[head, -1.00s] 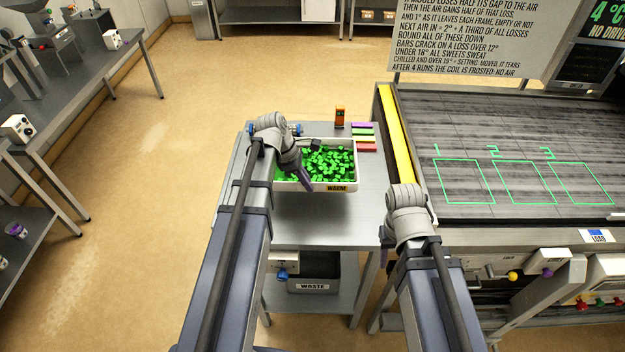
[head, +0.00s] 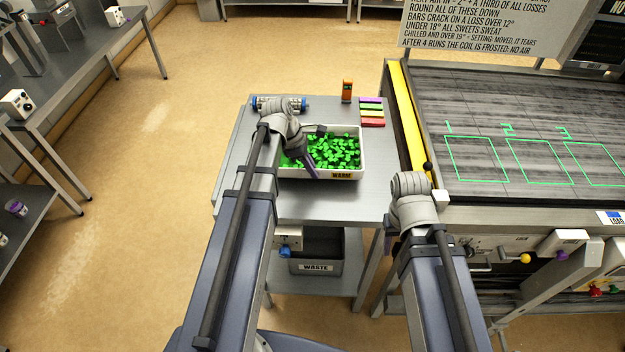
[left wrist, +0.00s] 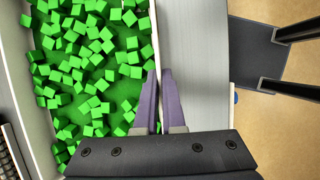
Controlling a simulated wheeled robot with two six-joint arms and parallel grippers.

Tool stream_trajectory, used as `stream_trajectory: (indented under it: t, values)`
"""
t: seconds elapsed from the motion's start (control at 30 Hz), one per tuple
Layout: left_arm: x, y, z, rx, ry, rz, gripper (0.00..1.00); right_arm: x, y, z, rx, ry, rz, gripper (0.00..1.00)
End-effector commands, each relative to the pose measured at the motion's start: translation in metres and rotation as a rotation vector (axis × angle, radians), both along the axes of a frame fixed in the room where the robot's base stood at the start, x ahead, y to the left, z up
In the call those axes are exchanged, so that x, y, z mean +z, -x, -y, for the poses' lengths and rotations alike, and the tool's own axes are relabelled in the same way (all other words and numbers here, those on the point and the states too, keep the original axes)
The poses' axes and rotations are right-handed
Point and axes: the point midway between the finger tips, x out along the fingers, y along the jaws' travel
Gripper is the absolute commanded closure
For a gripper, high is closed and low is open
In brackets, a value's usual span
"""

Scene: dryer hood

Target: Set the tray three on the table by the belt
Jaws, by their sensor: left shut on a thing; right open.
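A white tray (head: 359,152) full of green cubes, with a yellow label reading WARM on its front, sits on the metal table (head: 300,205) beside the belt (head: 480,160). My left gripper (head: 315,172) is at the tray's front wall. In the left wrist view its purple fingers (left wrist: 159,92) are shut on the tray's rim (left wrist: 152,40), one on each side. My right gripper (head: 390,240) is low by the table's right front corner, apart from the tray; its fingers are mostly hidden. The word three is not visible on the tray.
An orange device (head: 347,91) and a stack of coloured bars (head: 371,112) stand behind the tray. A blue-ended roller (head: 280,104) lies at the back left. A WASTE bin (head: 316,252) is on the lower shelf. The table's front strip is clear.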

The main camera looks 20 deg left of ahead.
Motion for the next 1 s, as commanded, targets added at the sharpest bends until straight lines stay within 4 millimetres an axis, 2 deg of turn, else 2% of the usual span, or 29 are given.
stream_trajectory:
  t: [0.33, 0.77, 0.8, 1.0]
  values:
    - [-0.037, 0.000, 0.000, -0.001, 0.001, 0.002, 1.00, -0.037, 0.000, 0.000, -0.001, 0.000, 0.000, 0.50]
    - [-0.039, 0.000, 0.000, -0.001, 0.001, 0.002, 1.00, -0.039, 0.000, 0.000, -0.002, 0.000, 0.000, 0.50]
    - [-0.039, 0.000, 0.000, 0.000, 0.000, 0.000, 0.93, -0.039, 0.000, 0.000, -0.002, 0.000, 0.000, 0.50]
    - [-0.038, 0.000, 0.000, 0.000, 0.000, 0.000, 0.70, -0.038, 0.000, 0.000, -0.002, 0.000, 0.000, 0.50]
